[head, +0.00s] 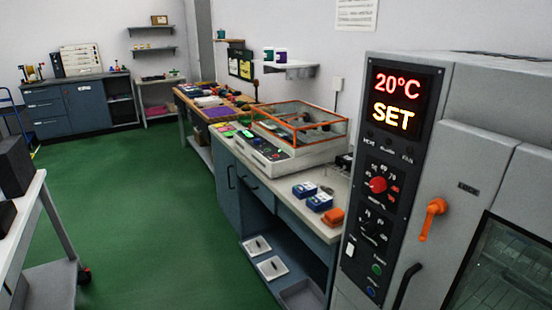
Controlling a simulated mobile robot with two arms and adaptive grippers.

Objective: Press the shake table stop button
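A white bench machine with a clear orange-framed cover (318,128) stands on the workbench in the middle distance; it looks like the shake table. Neither of my grippers is in view.
A grey chamber (400,190) with a "20°C SET" display (393,100) and an orange handle (432,218) fills the near right. Blue boxes (319,202) lie on the workbench (290,180). A wheeled cart (42,215) stands near left. The green floor (150,210) between is clear.

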